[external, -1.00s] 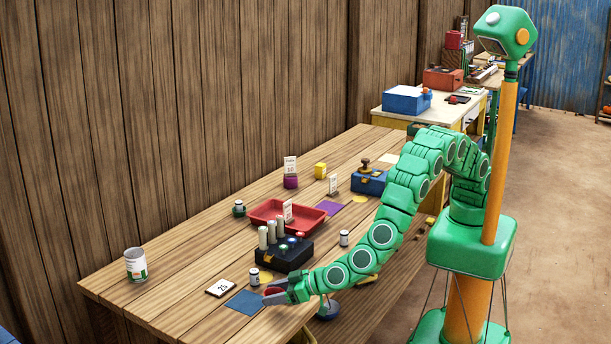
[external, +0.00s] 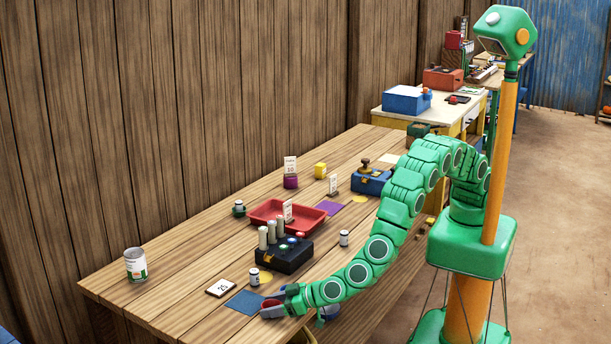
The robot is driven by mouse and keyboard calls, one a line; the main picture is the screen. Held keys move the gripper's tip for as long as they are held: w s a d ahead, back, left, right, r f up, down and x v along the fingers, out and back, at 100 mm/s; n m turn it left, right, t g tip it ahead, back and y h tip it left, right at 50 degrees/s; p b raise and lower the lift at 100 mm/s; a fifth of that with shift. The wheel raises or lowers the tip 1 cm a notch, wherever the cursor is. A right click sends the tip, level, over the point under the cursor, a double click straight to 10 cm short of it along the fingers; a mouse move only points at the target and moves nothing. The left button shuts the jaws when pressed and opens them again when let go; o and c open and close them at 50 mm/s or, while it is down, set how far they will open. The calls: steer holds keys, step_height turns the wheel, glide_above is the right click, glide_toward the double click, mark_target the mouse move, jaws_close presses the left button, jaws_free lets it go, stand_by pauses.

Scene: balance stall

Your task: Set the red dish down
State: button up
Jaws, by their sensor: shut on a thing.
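My gripper (external: 274,307) is at the near front edge of the wooden table, beside the right corner of the blue mat (external: 243,303). It is shut on the red dish (external: 269,303), of which only a small dark red part shows between the grey fingers. The rest is hidden by the fingers. I cannot tell whether the dish touches the table.
A card reading 25 (external: 221,288) lies left of the mat. A small jar (external: 254,277) stands just behind the gripper. A black box with pegs (external: 284,255) and a red tray (external: 262,213) stand farther back. A tin can (external: 135,266) is at left; bare table lies around it.

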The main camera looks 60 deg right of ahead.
steer(key=o, duration=1)
steer(key=shift+o, duration=0.2)
steer(key=shift+v, duration=3.9)
steer(key=shift+w+r, duration=0.15)
steer(key=shift+r, duration=0.05)
